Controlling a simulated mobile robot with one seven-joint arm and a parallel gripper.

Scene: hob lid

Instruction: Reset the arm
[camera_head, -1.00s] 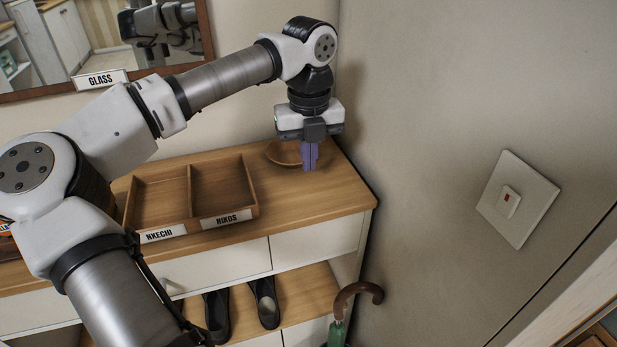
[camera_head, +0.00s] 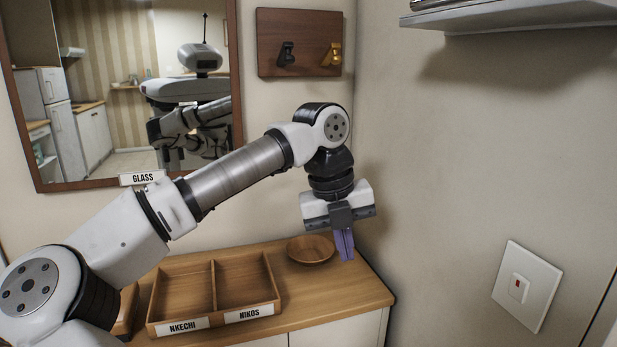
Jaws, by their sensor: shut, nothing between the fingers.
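My gripper (camera_head: 346,257) points down above the right end of the wooden sideboard, close to the wall. Its purple fingers are shut with nothing between them. My arm reaches in from the lower left, bent at the elbow and wrist. The fingertips appear just right of a small round wooden bowl (camera_head: 310,249); I cannot tell how high above the sideboard (camera_head: 340,292) they are.
A two-part wooden tray (camera_head: 262,302) labelled NKECHI and NIKOS stands left of the bowl. A mirror (camera_head: 110,60) labelled GLASS hangs behind my arm. A hook board (camera_head: 299,43) is above. A shelf (camera_head: 510,15) and a switch (camera_head: 527,285) are at the right.

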